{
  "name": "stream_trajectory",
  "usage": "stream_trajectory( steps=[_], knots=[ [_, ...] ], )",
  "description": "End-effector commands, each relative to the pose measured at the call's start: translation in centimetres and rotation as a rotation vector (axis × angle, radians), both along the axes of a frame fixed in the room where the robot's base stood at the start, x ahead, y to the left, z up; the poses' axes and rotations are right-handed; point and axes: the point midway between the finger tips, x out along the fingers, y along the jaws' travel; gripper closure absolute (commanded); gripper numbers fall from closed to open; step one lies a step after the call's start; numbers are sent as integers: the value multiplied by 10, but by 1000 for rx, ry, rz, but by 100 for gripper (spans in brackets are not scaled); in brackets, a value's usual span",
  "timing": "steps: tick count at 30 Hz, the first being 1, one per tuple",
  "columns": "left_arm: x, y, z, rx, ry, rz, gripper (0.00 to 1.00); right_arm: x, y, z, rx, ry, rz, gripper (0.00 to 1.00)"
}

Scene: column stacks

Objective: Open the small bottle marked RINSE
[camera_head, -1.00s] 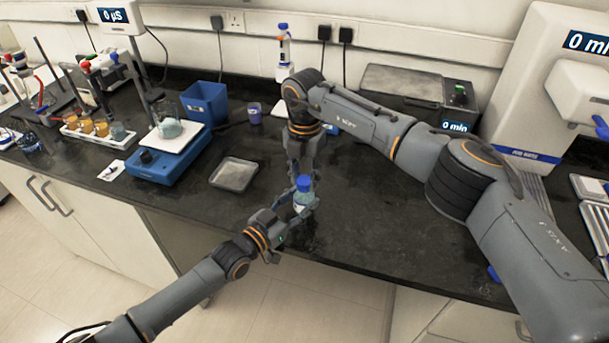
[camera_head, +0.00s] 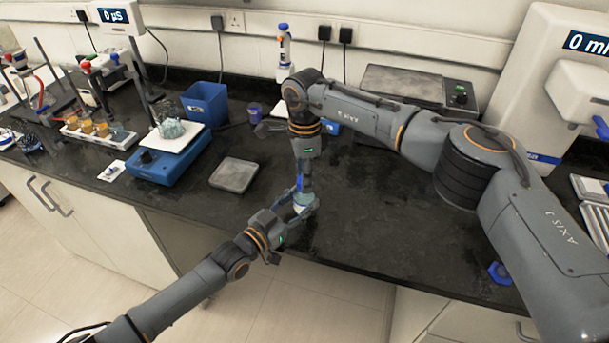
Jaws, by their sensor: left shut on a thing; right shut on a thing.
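The small bottle (camera_head: 302,208) is upright near the front edge of the bench, pale with a bluish label; its lettering is too small to read. My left gripper (camera_head: 302,212), from the lower left, is shut around the bottle's body. My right gripper (camera_head: 303,184) points straight down from above and is shut on the blue cap (camera_head: 302,185), directly over the bottle. The fingers hide most of the cap and the bottle's neck. I cannot tell whether the cap is still seated or loosened.
A grey tray (camera_head: 234,175) lies left of the bottle. A wash bottle (camera_head: 284,48) stands at the back. A blue knob-like piece (camera_head: 499,272) lies at right.

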Motion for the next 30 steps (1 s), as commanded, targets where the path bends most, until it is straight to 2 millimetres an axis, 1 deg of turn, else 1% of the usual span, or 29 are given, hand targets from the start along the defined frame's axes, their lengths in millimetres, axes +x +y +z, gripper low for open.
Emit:
stream_trajectory(
  steps=[1, 3, 9, 12, 15, 17, 30],
  knots=[
    [-1, -1, 0, -1, 1, -2, 100, 0, 0, 0, -1, -2, 106, 100],
    [-1, -1, 0, -1, 1, -2, 100, 0, 0, 1, 0, -2, 263, 100],
    [-1, -1, 0, -1, 1, -1, 100, 1, 0, 1, 0, -2, 705, 100],
    [-1, -1, 0, -1, 1, -1, 100, 0, 0, 1, 1, -2, 882, 100],
    [-1, -1, 0, -1, 1, -2, 100, 0, 0, 1, 1, -1, 1000, 100],
    [-1, -1, 0, -1, 1, -2, 100, 0, 0, 1, 1, -1, 1032, 100],
    [0, -1, 0, -1, 1, -1, 100, 0, 0, 1, 1, -1, 1027, 100]
  ],
)
